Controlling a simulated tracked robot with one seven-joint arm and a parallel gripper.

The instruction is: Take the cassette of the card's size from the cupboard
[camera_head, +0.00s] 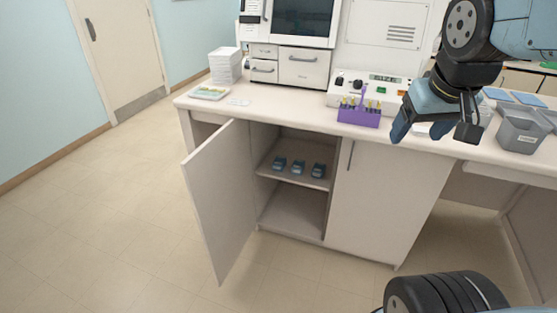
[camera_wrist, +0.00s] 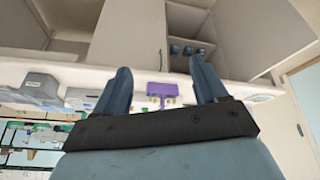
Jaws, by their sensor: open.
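The cupboard (camera_head: 293,228) under the counter has its left door (camera_head: 222,200) swung open and its right door (camera_head: 370,200) shut. Three small blue cassettes stand in a row on its upper shelf: left (camera_head: 280,163), middle (camera_head: 298,167) and right (camera_head: 318,170). Their size differences are too small to tell. They also show in the wrist view (camera_wrist: 188,50), upside down. My gripper (camera_head: 430,133) is open and empty, above the counter to the right of the cupboard opening. In the wrist view its two fingers (camera_wrist: 162,85) are spread apart. A small white card (camera_head: 238,101) lies flat on the counter; no writing on it is readable.
A purple rack (camera_head: 358,117) with several vials stands near the counter's front edge, before a control box (camera_head: 378,92). A grey bin (camera_head: 520,132) is at right. The open door juts into the floor space (camera_head: 120,220), otherwise clear.

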